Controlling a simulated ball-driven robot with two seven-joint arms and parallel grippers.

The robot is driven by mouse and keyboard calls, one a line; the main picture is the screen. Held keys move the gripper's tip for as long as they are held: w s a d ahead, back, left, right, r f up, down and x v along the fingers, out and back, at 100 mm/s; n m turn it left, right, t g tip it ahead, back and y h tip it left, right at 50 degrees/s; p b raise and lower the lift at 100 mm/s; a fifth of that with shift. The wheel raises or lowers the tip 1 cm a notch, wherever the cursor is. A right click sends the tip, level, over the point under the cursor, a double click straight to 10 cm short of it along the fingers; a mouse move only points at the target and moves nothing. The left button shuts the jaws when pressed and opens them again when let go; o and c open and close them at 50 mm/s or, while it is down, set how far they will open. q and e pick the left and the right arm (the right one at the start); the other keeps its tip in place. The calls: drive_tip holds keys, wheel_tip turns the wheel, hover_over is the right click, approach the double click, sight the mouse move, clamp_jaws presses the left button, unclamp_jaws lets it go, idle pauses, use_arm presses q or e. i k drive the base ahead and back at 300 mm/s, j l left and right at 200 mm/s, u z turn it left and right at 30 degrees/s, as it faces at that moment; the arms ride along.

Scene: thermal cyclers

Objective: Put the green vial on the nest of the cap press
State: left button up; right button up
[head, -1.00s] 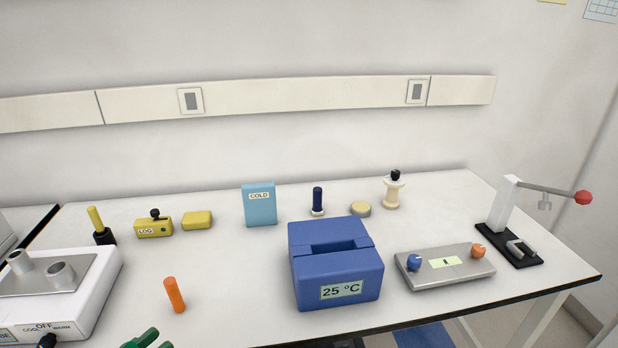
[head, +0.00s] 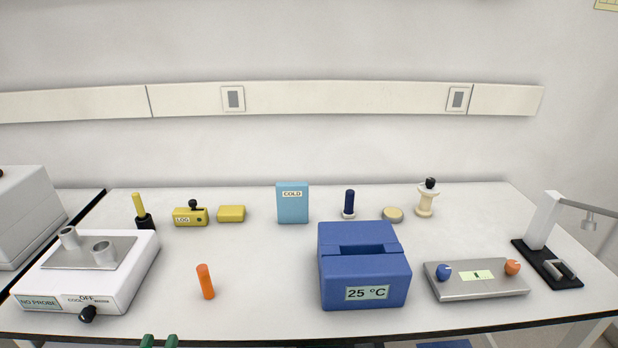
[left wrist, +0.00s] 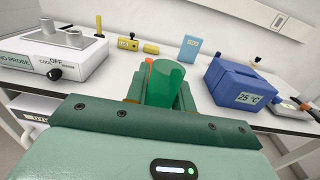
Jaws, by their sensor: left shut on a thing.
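The green vial (left wrist: 163,86) is a translucent green cylinder, standing upright between the fingers of my left gripper (left wrist: 160,98) in the left wrist view. That gripper is shut on it. In the head view only the green tips of my left gripper (head: 160,341) show at the bottom edge, in front of the table. The vial cannot be made out there. The cap press (head: 541,228) stands at the far right of the table, with a white column, a grey lever and a black base. A grey U-shaped nest (head: 560,269) sits on its base. My right gripper is out of view.
A blue 25 °C block (head: 365,285) and a grey plate with blue and orange knobs (head: 477,287) stand between the left gripper's side and the press. An orange cylinder (head: 205,282) and a white heater unit (head: 125,280) are at left.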

sight(558, 272)
drive_tip(key=l+z, duration=0.15)
drive_tip(key=l, duration=0.3)
drive_tip(key=l+z, duration=0.1)
drive_tip(key=l, duration=0.35)
drive_tip(key=i+l+z, duration=0.15)
drive_tip(key=l, duration=0.3)
drive_tip(key=l+z, duration=0.15)
drive_tip(key=l, duration=0.3)
drive_tip(key=i+l+z, duration=0.1)
drive_tip(key=l, duration=0.3)
drive_tip(key=i+l+z, duration=0.15)
drive_tip(key=l, duration=0.3)
drive_tip(key=i+l+z, duration=0.15)
drive_tip(key=l, duration=0.25)
drive_tip(key=i+l+z, duration=0.1)
drive_tip(key=l, duration=0.3)
